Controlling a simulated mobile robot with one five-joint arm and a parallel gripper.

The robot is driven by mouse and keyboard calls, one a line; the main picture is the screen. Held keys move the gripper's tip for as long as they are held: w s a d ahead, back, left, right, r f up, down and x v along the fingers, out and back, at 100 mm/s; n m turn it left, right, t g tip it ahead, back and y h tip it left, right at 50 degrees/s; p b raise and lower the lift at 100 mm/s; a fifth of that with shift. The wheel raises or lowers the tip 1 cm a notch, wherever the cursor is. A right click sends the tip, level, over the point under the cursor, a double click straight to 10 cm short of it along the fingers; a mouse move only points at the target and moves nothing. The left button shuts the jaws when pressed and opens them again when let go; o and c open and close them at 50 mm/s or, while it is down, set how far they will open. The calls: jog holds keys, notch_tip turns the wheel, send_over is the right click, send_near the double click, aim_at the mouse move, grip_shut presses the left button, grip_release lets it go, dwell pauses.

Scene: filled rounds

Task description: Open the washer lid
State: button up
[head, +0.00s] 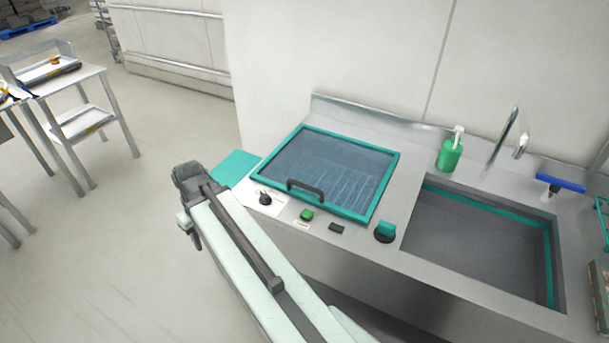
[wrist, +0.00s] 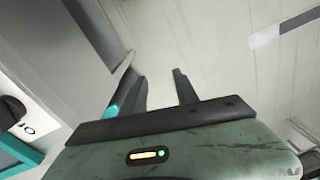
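The washer lid (head: 327,168) is a dark see-through panel in a teal frame, lying flat and shut in the steel counter. Its black bar handle (head: 305,190) is on the front edge. A teal corner of the frame (wrist: 15,150) seems to show at the lower left in the wrist view. My gripper (wrist: 159,76) is open and empty, its two dark fingers apart. In the head view my arm's end is left of the counter's front corner, away from the handle. The fingers are hard to make out there.
A black knob (head: 265,198), a green button (head: 307,214) and a teal-topped knob (head: 385,231) line the counter front. A sink (head: 480,245), green soap bottle (head: 450,152) and tap (head: 503,137) are on the right. Open floor (head: 130,230) lies left, with a metal table (head: 85,74) beyond.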

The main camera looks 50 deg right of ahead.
jog(key=shift+n+t+y, duration=0.4)
jog(key=shift+t+y, duration=0.4)
jog(key=shift+y, duration=0.1)
jog(key=s+d+r+p, duration=0.1)
jog(key=d+r+p, duration=0.1)
jog(key=d, duration=0.4)
jog(key=s+d+r+p, duration=0.2)
jog(key=d+r, duration=0.2)
jog(key=d, duration=0.3)
jog(key=s+d+r+p, duration=0.1)
jog(key=d+r+p, duration=0.1)
jog(key=d, duration=0.5)
jog(key=shift+s+r+p, duration=0.3)
jog(key=shift+s+r, duration=0.1)
jog(key=shift+r, duration=0.25)
jog(key=s+d+r+n+t+p, duration=0.1)
jog(key=s+d+r+p, duration=0.15)
jog(key=s+d, duration=0.35)
jog(key=s+d+r+t+p, duration=0.1)
jog(key=s+d+r+p, duration=0.2)
jog(key=d, duration=0.6)
jog(key=shift+y, duration=0.3)
jog(key=b+x, duration=0.7)
jog(key=b, duration=0.1)
jog(key=shift+s+a+f, duration=0.25)
jog(key=shift+f, duration=0.1)
jog(key=shift+r, duration=0.15)
grip_shut()
